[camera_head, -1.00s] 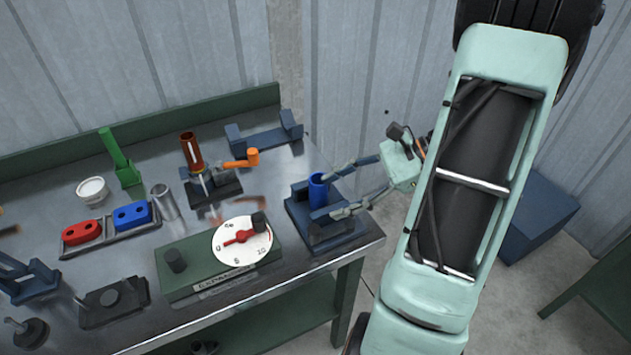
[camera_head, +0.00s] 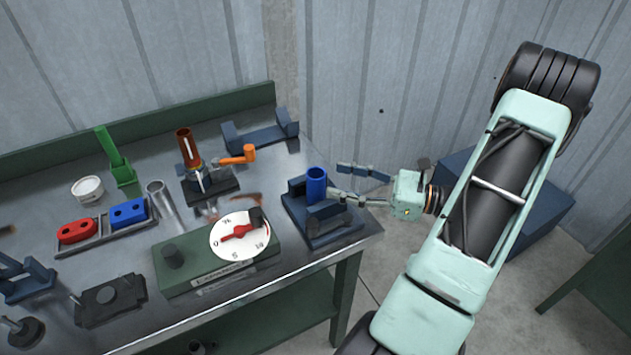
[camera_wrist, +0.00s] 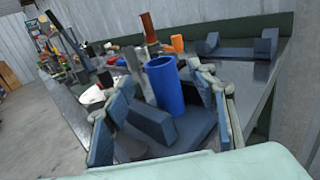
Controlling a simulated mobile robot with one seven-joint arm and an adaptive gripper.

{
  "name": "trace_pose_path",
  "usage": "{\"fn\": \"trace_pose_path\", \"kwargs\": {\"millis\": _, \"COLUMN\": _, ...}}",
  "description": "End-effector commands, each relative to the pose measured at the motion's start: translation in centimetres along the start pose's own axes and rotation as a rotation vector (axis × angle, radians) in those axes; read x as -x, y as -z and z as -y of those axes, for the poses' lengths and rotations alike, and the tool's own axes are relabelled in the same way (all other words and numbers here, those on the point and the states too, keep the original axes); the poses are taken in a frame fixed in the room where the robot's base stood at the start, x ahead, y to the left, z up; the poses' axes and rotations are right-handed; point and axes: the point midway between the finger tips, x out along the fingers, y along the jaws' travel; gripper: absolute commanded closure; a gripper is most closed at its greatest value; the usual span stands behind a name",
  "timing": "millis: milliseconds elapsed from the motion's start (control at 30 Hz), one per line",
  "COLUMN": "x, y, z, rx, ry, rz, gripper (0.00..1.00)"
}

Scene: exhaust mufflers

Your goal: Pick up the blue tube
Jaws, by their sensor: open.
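The blue tube (camera_head: 317,186) stands upright in a dark blue fixture (camera_head: 345,232) at the right corner of the bench. It also shows in the wrist view (camera_wrist: 166,88), as an open-topped hollow cylinder beside a dark block. My gripper (camera_head: 345,181) is open and empty, just right of the tube in the head view and roughly level with it. In the wrist view the fingers (camera_wrist: 160,95) spread to either side of the tube, which appears between them and ahead of the palm. The head view shows no clear contact.
A green box with a dial (camera_head: 215,255) stands left of the fixture. A brown tube (camera_head: 187,147) and an orange part (camera_head: 240,156) stand behind. A dark blue cradle (camera_head: 260,136) is at the back. Floor space lies right of the bench.

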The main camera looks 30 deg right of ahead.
Motion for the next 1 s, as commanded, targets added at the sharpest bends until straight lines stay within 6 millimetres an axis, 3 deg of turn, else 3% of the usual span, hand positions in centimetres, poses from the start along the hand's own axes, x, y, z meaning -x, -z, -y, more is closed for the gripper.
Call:
{"fn": "trace_pose_path", "kwargs": {"millis": 267, "x": -2.6, "y": 0.1, "z": -0.1, "rx": -0.001, "ry": -0.002, "rz": -0.001, "gripper": 0.48}}
{"fn": "trace_pose_path", "kwargs": {"millis": 500, "x": -6.1, "y": 0.3, "z": 0.0, "rx": -0.001, "ry": -0.003, "rz": -0.001, "gripper": 0.48}}
{"fn": "trace_pose_path", "kwargs": {"millis": 767, "x": -6.6, "y": 0.4, "z": 0.1, "rx": 0.000, "ry": 0.000, "rz": -0.001, "gripper": 0.48}}
{"fn": "trace_pose_path", "kwargs": {"millis": 1000, "x": -6.6, "y": 0.4, "z": 0.1, "rx": 0.000, "ry": 0.000, "rz": -0.002, "gripper": 0.73}}
